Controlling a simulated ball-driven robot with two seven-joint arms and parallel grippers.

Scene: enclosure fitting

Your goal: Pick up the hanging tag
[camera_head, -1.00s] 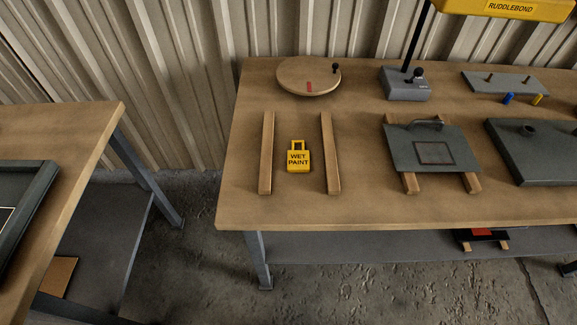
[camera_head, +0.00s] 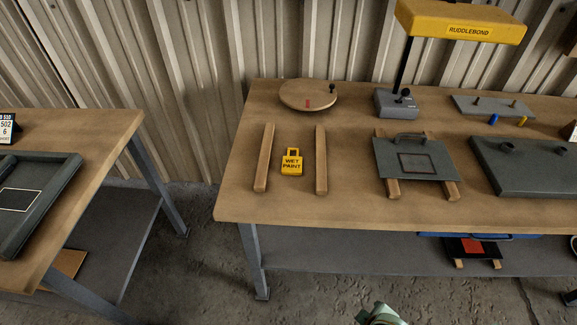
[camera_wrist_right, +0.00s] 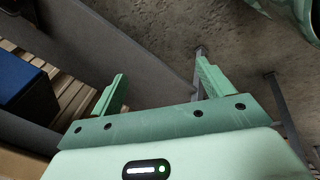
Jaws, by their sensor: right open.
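The hanging tag (camera_head: 292,164) is a small yellow plate marked "WET PAINT" with a loop handle. It lies on the wooden bench between two wooden strips, a left one (camera_head: 263,160) and a right one (camera_head: 321,162), touching neither. My right gripper (camera_wrist_right: 160,72) shows in the right wrist view with its two green fingers apart and nothing between them. The tag is not in that view. A green part of my arm shows at the bottom edge of the head view, well below the tag. My left gripper is not in view.
A round wooden disc (camera_head: 300,99) lies behind the strips. A grey plate with a handle (camera_head: 415,162) rests on strips to the right, with a yellow-headed lamp (camera_head: 455,27) behind it. A second bench (camera_head: 88,160) stands left across a gap. A blue box (camera_wrist_right: 25,88) shows in the wrist view.

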